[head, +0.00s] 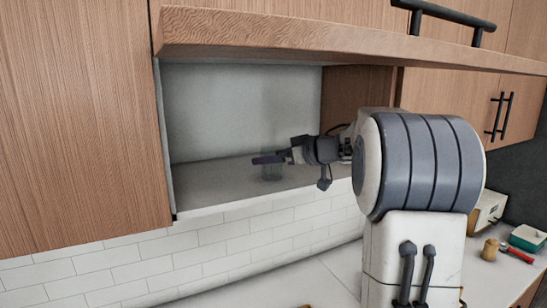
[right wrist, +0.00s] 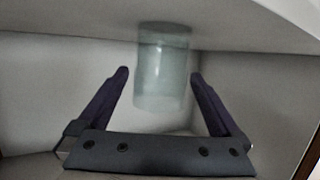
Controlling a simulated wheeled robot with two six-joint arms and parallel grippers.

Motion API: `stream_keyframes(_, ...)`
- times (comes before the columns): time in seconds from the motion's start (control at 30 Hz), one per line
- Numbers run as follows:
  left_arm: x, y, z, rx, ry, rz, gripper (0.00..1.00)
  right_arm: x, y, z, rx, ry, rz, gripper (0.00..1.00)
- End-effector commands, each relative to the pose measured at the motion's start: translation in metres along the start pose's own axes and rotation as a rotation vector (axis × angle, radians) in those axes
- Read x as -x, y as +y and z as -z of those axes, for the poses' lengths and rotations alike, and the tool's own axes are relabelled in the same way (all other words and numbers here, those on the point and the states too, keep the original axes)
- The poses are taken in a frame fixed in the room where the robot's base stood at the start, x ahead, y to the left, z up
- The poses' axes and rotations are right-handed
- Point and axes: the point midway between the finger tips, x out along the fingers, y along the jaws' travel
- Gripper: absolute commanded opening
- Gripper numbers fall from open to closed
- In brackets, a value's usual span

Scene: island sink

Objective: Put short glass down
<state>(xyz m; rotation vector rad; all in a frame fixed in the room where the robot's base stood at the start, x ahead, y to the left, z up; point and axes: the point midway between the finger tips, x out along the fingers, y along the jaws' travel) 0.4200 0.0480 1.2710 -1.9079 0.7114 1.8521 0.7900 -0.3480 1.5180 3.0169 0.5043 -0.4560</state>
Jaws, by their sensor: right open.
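The short glass (head: 271,170) is a clear, slightly bluish tumbler on the shelf inside the open wall cabinet. It also shows in the right wrist view (right wrist: 162,65), where the picture looks upside down and the glass meets the pale shelf surface at the top. My right gripper (head: 268,159) reaches into the cabinet from the right, at the glass. In the right wrist view the gripper (right wrist: 159,78) is open, one dark finger on either side of the glass, with visible gaps between. My left gripper is not in view.
The raised cabinet door (head: 330,43) is above the arm. The cabinet shelf (head: 215,188) is otherwise bare to the left of the glass. A side wall (head: 352,97) bounds it at right. A counter below holds a wooden jar (head: 490,249) and a green-and-white container (head: 527,238).

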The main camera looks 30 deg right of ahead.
Motion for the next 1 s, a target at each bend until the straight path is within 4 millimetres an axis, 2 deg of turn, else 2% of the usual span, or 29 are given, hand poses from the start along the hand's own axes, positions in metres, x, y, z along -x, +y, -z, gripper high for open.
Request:
stream_keyframes(0.17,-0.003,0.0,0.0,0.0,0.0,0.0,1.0,0.009,0.001,0.003,0.002,0.001,-0.003,1.0)
stream_keyframes(0.5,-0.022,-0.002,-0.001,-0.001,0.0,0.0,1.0,0.08,0.002,0.001,0.002,0.002,-0.006,1.0)
stream_keyframes(0.7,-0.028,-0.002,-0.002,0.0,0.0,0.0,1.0,0.111,0.001,0.002,0.001,0.001,-0.003,1.0)
stream_keyframes(0.83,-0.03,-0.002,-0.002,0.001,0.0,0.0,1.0,0.12,0.0,0.003,0.001,0.0,-0.001,1.0)
stream_keyframes(1.0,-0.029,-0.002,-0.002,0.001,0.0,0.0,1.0,0.122,0.0,0.003,0.0,-0.001,0.0,1.0)
